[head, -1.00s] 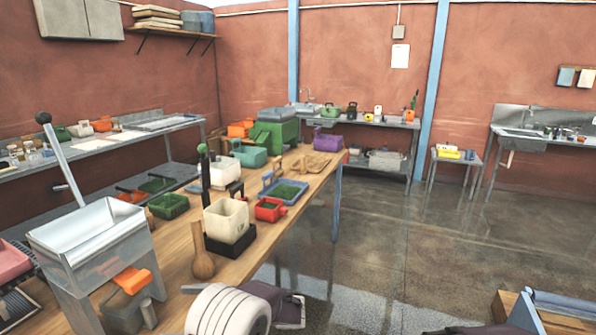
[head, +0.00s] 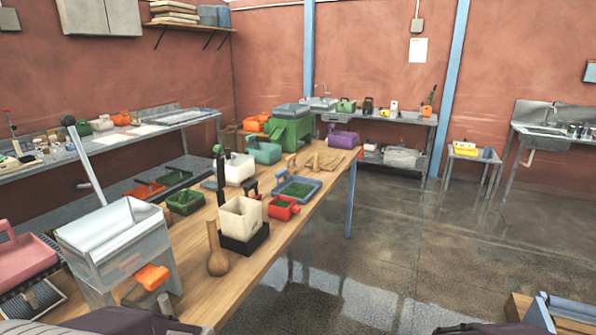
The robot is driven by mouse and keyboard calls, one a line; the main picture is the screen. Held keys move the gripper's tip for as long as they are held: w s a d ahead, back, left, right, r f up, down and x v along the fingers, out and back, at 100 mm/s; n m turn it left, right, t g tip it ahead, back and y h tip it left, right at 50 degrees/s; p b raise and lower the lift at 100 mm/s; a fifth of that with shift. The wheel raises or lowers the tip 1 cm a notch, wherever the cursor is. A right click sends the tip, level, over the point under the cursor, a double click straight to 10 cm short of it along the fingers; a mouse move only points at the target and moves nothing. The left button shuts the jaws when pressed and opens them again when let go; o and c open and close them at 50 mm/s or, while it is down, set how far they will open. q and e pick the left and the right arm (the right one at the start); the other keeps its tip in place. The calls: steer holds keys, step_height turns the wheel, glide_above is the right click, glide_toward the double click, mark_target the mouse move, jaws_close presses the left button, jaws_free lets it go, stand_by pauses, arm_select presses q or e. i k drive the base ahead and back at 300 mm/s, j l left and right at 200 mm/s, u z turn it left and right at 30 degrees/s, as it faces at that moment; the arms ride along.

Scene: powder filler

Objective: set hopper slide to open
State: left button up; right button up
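A shiny metal hopper (head: 118,240) stands at the near left end of the wooden bench. A long grey lever with a dark ball knob (head: 68,121) rises behind it, tilted to the left. An orange piece (head: 152,277), which looks like the slide's tab, sticks out low on the hopper's right side. I cannot tell from here how far the slide is out. Dark parts, probably of my own arm, show at the bottom left edge. No fingertips of either gripper show.
A cream square container (head: 242,217) on a black base and a wooden flask-shaped thing (head: 217,258) stand right of the hopper. A pink bin (head: 22,262) is at its left. Farther back are a red box (head: 283,208) and a blue tray (head: 297,188).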

mark_target(151, 277)
steer(key=u, duration=1.25)
